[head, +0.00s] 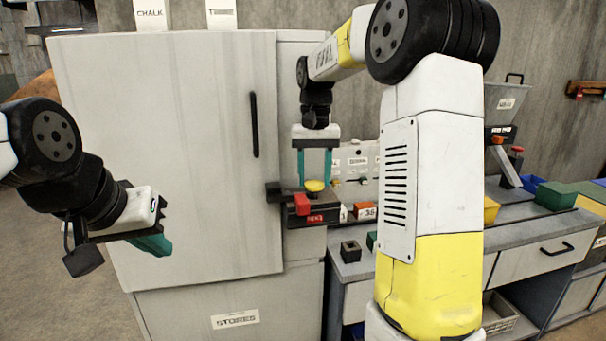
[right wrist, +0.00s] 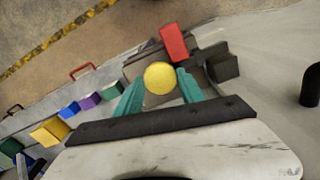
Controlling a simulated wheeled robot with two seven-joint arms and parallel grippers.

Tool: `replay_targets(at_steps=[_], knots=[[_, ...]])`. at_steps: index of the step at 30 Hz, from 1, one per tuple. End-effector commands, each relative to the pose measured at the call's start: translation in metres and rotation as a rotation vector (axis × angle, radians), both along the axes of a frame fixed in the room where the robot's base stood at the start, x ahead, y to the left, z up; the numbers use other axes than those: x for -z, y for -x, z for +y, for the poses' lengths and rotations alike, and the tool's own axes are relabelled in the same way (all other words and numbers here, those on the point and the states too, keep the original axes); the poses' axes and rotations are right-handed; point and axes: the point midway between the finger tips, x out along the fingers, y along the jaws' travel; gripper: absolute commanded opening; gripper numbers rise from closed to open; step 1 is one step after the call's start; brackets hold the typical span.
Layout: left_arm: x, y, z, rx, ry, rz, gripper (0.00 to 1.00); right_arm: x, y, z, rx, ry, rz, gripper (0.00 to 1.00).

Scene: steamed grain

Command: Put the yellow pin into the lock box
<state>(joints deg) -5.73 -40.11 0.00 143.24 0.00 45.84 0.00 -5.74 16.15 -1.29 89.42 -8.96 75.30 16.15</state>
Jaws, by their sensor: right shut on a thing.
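The yellow pin shows as a round yellow head (head: 315,186) between the teal fingers of my right gripper (head: 314,177). In the right wrist view its yellow top (right wrist: 159,78) lies between the two fingertips (right wrist: 158,84). My right gripper is shut on it. Its lower part is hidden.
A red block (head: 302,204) and a dark block (head: 273,192) sit beside the pin. A tall grey cabinet (head: 180,150) with a black handle stands behind. The workbench (head: 350,262) at right holds a small dark block (head: 350,251) and several coloured blocks.

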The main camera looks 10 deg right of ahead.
Motion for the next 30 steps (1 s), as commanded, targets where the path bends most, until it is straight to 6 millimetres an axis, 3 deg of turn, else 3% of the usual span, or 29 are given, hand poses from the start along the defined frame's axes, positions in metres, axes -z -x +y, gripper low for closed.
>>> replay_targets(at_steps=[6, 7, 8, 19, 30], knots=[[0.000, 0.000, 0.000, 0.000, 0.000, 0.000, 0.00, 0.004, 0.000, 0.000, 0.001, 0.000, 0.000, 0.00], [0.000, 0.000, 0.000, 0.000, 0.000, 0.000, 0.00, 0.004, 0.000, 0.000, 0.001, 0.000, 0.000, 0.48], [0.000, 0.000, 0.000, 0.000, 0.000, 0.000, 0.00, 0.004, 0.000, 0.000, 0.001, 0.000, 0.000, 0.54], [0.000, 0.000, 0.000, 0.000, 0.000, 0.000, 0.00, 0.002, 0.000, 0.000, 0.000, 0.000, 0.000, 0.55], [0.000, 0.000, 0.000, 0.000, 0.000, 0.000, 0.00, -0.027, 0.000, 0.000, 0.000, -0.001, -0.002, 0.55]])
